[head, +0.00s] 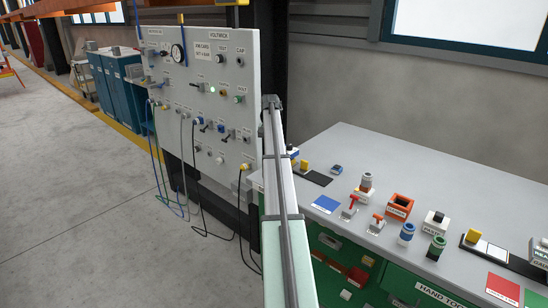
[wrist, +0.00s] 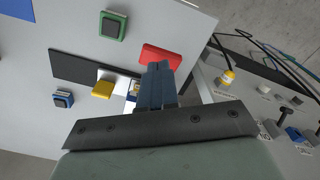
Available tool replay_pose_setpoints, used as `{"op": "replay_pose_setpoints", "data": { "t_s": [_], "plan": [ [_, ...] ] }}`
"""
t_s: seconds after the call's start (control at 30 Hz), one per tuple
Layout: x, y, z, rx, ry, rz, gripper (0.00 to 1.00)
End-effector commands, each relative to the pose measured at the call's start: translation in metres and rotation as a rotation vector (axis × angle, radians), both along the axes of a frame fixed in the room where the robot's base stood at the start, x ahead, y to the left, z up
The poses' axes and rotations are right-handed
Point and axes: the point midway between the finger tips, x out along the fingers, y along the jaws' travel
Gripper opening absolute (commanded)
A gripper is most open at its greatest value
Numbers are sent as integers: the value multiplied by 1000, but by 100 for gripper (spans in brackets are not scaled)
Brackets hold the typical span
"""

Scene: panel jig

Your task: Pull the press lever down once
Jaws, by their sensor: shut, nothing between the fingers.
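My gripper (wrist: 158,72) is shut and empty in the wrist view, its dark blue fingers together. A red bar (wrist: 163,55), which looks like the press lever's handle, lies just beyond the fingertips. The fingers overlap its lower edge in the picture; I cannot tell whether they touch it. The fingers hide what lies under the bar, with a white part showing beside them. In the head view my arm hides this spot, and neither the gripper nor this red bar can be made out.
A black strip (wrist: 85,68) with a yellow block (wrist: 103,90) lies beside the bar. The upright control panel (head: 215,55) stands left of the bench (head: 360,145). Red T-handles (head: 352,203), an orange box (head: 399,207) and several small parts occupy the bench; its back is clear.

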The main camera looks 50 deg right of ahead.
Motion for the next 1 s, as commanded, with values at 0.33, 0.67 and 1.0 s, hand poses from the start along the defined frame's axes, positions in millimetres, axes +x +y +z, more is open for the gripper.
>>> {"op": "replay_pose_setpoints", "data": {
  "t_s": [0.33, 0.67, 1.0],
  "plan": [
    [0, 0, 0, 0, 0, 0, 0],
    [0, 0, -3, 0, 0, 0, 0],
    [0, 0, -14, 0, 0, 0, 0]
  ]
}}
